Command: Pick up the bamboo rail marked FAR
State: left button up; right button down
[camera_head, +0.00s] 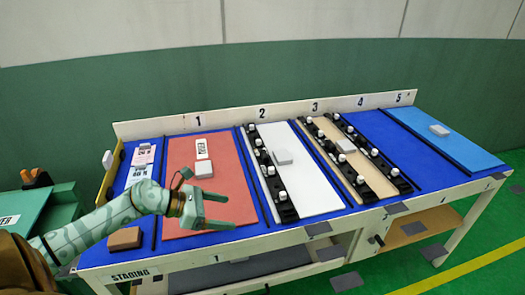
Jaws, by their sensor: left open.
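Two black rails with white knobs flank the tan, wood-look panel (352,164) at bay 3: a left rail (345,170) and a right rail (384,162). A third black rail (272,181) lies along the left edge of the white panel (310,185) at bay 2. I cannot read FAR on any rail. My left gripper (222,212) is open and empty above the red panel (235,180) at bay 1, left of all the rails and apart from them. My right gripper is not in view.
Grey blocks sit on the red, white (282,157), tan and light blue (445,140) panels. A brown block (125,238) and printed cards (142,160) lie at the left end. A numbered back ledge (240,116) edges the table. Dark blue surface between bays 3 and 5 is clear.

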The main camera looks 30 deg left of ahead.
aim_at(287, 212)
jog(key=i+j, duration=0.4)
jog(key=j, duration=0.15)
jog(key=i+j, duration=0.4)
jog(key=j, duration=0.1)
